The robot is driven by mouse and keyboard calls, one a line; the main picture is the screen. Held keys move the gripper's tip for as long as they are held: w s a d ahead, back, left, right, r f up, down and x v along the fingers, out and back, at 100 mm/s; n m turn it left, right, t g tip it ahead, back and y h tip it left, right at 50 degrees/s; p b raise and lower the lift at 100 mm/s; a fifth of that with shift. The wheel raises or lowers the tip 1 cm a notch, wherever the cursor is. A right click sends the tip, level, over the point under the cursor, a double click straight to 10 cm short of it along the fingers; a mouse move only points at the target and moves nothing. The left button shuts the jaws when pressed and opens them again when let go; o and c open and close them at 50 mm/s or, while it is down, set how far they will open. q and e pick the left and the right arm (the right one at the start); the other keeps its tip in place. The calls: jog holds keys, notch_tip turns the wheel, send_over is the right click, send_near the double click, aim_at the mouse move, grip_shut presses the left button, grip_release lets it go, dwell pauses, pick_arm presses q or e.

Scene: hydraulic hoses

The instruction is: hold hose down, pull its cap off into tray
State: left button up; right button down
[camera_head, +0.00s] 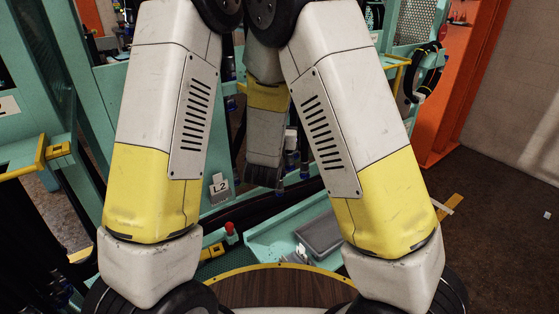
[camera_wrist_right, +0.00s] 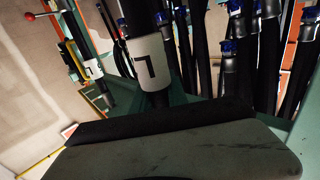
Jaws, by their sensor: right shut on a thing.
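My right gripper (camera_head: 265,188) hangs with dark jaws pointing down in the middle of the head view, between my two arm links. It is shut; its fingertips are hard to see. In the right wrist view, a black hose with a white marked tag (camera_wrist_right: 151,62) runs down behind the dark bar of the gripper and appears to be what it holds. The top of that hose is out of frame, so its cap cannot be seen. Other black hoses with blue caps (camera_wrist_right: 228,47) stand to its right. A grey tray (camera_head: 320,235) lies low right of centre. My left gripper is not visible.
A teal frame (camera_head: 95,90) stands at the left, with a yellow rail (camera_head: 30,170). An L2 sign (camera_head: 220,188) and a red knob (camera_head: 231,228) sit near the middle. A wooden round top (camera_head: 270,290) with a yellow edge is in front. An orange post (camera_head: 462,90) stands at right.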

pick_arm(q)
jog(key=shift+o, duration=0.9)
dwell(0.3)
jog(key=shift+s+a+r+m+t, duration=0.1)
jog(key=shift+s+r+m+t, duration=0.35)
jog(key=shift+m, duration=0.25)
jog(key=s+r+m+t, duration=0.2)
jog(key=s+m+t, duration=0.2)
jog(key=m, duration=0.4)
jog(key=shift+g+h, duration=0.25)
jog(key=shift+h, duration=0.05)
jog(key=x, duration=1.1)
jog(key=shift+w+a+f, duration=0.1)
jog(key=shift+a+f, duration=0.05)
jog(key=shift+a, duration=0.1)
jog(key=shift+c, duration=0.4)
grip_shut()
